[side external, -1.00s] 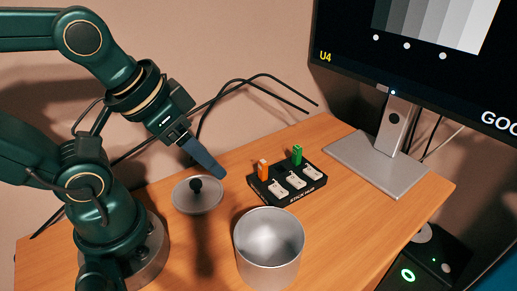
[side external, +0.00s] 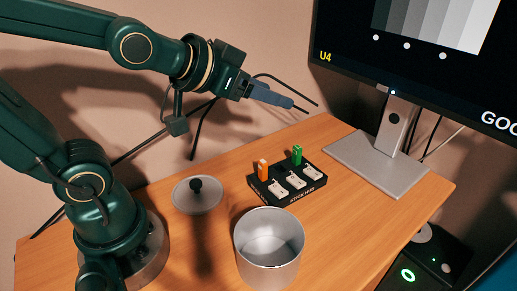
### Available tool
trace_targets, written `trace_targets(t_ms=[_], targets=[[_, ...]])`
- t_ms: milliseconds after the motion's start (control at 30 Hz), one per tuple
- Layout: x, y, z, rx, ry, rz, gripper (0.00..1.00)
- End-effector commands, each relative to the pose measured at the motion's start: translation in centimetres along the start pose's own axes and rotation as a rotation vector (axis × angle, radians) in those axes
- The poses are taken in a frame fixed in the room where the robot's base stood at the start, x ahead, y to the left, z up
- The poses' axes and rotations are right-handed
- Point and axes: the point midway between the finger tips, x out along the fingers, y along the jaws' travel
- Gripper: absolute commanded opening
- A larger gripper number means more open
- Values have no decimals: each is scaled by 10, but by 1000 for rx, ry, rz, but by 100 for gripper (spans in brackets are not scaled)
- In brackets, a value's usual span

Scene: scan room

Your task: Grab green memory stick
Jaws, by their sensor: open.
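The green memory stick (side external: 297,154) stands upright in the back row of a black stick hub (side external: 268,201) on the wooden table. An orange memory stick (side external: 263,169) stands upright to its left in the same hub. My gripper (side external: 300,107) is in the air above and behind the hub, level with the monitor's lower part in the picture. Its fingers point right and slightly down, apart from both sticks. It is open and empty; from this side the fingers overlap, so the gap between them is hidden.
An open metal pot (side external: 268,275) stands in front of the hub. Its lid (side external: 198,202) with a black knob lies left of the hub. A monitor (side external: 420,55) on a silver stand (side external: 375,166) is at the right. Black cables run along the wall behind. The table's right front is clear.

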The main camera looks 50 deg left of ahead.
Motion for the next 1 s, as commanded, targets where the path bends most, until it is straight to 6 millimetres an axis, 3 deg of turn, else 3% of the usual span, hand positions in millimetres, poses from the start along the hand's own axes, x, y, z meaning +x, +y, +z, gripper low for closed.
trace_targets(t_ms=[167, 367, 567, 700, 833, 1000], targets=[[50, -5, -22, 21, 132, -4, 63], [97, -8, -18, 25, 218, 11, 63], [139, -12, 17, 3, 219, 30, 63], [160, -14, 55, -21, 154, 38, 63], [170, -16, 86, -38, 73, 36, 63], [175, -18, 101, -48, 36, 33, 63]])
